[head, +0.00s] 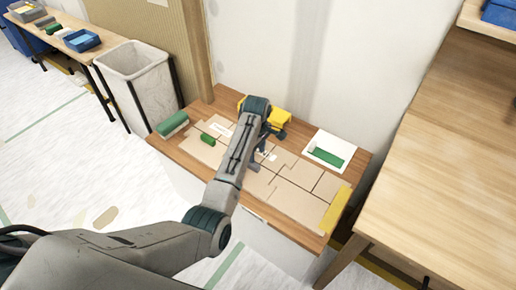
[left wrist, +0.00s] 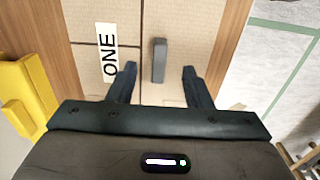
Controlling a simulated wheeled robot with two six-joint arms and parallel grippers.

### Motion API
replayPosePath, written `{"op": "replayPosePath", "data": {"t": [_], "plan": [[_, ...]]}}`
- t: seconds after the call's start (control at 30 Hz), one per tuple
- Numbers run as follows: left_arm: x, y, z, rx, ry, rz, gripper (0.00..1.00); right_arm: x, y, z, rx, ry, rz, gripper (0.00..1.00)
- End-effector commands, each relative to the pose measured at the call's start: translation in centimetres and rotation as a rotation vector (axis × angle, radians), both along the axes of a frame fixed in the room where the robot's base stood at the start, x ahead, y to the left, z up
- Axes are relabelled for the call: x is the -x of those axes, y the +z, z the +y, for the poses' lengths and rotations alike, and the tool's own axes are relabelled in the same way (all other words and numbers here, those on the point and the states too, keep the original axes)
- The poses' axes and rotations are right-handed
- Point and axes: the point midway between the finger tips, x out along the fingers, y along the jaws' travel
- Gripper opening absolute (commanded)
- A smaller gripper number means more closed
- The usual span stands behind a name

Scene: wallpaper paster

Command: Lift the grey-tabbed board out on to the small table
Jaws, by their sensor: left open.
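Tan cardboard boards (head: 300,172) lie fitted together on a low brown wooden table (head: 165,146). A grey tab (left wrist: 159,60) stands on one board (left wrist: 140,62) in the left wrist view; the tab shows small in the head view (head: 272,157). A white label reading "ONE" (left wrist: 106,52) lies left of the tab. My left gripper (left wrist: 159,72) is open above the boards, its fingers on either side of the tab, with gaps showing. In the head view the left gripper (head: 258,162) is partly hidden by my arm. My right gripper is out of view.
A yellow object (head: 277,115) stands at the table's back edge. A bin (head: 137,75) stands left, a larger wooden table (head: 445,170) right.

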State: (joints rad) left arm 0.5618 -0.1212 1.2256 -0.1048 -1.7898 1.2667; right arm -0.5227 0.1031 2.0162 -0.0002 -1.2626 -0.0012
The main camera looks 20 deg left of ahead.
Motion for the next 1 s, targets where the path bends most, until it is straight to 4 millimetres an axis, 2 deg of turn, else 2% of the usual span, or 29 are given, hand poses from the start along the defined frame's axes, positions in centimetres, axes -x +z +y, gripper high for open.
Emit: {"op": "replayPosePath", "data": {"t": [0.03, 0.2, 0.4, 0.6, 0.87, 1.0], "plan": [[0.1, -1.1, 0.0, 0.0, 0.0, 0.003, 0.45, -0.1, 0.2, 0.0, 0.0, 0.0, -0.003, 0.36], [0.1, -4.3, 0.0, -0.001, -0.001, 0.003, 0.45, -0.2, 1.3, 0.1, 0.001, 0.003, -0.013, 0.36], [0.1, -7.2, 0.0, -0.001, -0.002, 0.002, 0.45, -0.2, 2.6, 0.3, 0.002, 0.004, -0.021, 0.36], [0.1, -8.4, 0.0, 0.0, -0.002, 0.0, 0.45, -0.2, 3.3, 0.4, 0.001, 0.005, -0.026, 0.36], [0.0, -8.5, 0.0, 0.0, -0.002, 0.0, 0.45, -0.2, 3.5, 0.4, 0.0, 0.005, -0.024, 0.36], [0.1, -8.5, 0.0, 0.0, -0.002, 0.0, 0.22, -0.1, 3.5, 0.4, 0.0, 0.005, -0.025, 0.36]]}}
